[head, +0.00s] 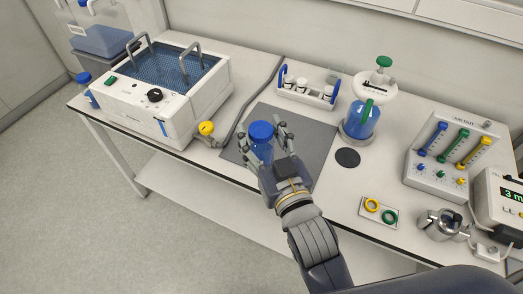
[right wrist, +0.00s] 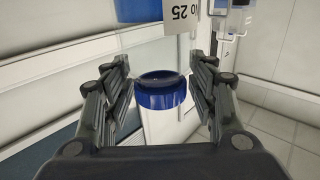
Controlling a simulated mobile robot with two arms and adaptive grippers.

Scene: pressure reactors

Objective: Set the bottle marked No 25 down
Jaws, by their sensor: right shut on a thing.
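In the right wrist view a blue ring-shaped part (right wrist: 160,92) shows between the fingers of my right gripper (right wrist: 165,90). A white label (right wrist: 181,14) with "25" shows at the top edge there. My left gripper is not in view.
A water bath (head: 165,85) stands left, with a yellow knob (head: 206,128) near the mat. A vial rack (head: 307,92) is behind it. A stirred vessel (head: 364,118), black disc (head: 347,157), ring plate (head: 379,211) and flowmeter box (head: 452,160) are to the right. The mat's right part is clear.

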